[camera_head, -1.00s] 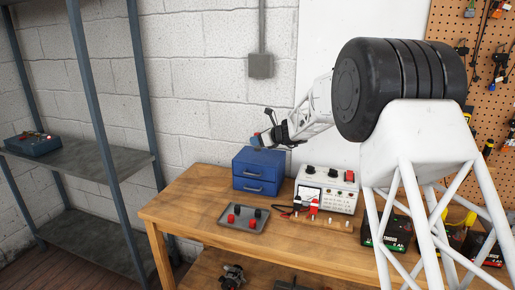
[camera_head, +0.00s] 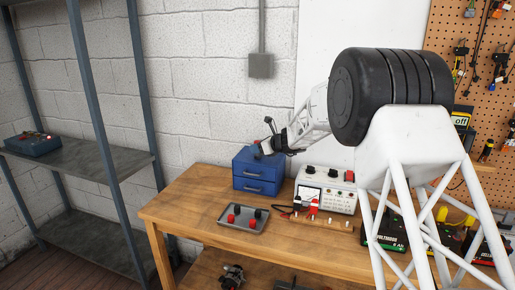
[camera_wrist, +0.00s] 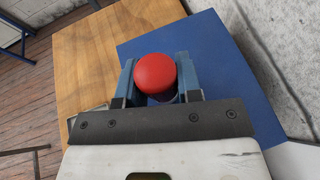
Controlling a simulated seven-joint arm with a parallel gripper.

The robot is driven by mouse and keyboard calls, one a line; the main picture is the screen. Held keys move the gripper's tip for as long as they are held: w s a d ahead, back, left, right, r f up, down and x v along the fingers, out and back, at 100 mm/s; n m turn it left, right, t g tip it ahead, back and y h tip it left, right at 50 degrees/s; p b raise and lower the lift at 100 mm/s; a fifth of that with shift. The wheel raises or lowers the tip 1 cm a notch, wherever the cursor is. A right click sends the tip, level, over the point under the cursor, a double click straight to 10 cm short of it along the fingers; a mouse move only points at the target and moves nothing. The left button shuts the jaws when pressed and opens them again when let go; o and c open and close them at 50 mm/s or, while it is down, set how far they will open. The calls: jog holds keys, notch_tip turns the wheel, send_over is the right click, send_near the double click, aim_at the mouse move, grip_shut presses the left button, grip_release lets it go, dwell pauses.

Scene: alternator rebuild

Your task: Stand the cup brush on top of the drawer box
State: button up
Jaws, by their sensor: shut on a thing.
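The blue drawer box (camera_head: 258,183) stands at the back of the wooden bench, and its flat blue top (camera_wrist: 215,42) fills much of the wrist view. My gripper (camera_head: 259,150) is low at the top of the box in the head view. In the wrist view my gripper (camera_wrist: 158,88) is shut on the cup brush, whose round red end (camera_wrist: 156,73) shows between the blue fingers. The brush's lower end is mostly hidden, so I cannot tell whether it touches the box top.
A grey tray (camera_head: 229,236) with red and black pieces lies in front of the box. A white meter unit (camera_head: 342,199) stands to its right, with batteries (camera_head: 392,232) further right. The bench's left front (camera_head: 180,214) is clear. A wall lies behind.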

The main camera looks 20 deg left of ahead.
jog(key=o, duration=0.9)
jog(key=shift+f, duration=0.1)
jog(key=shift+o, duration=0.2)
jog(key=v, duration=1.2)
dwell(0.5)
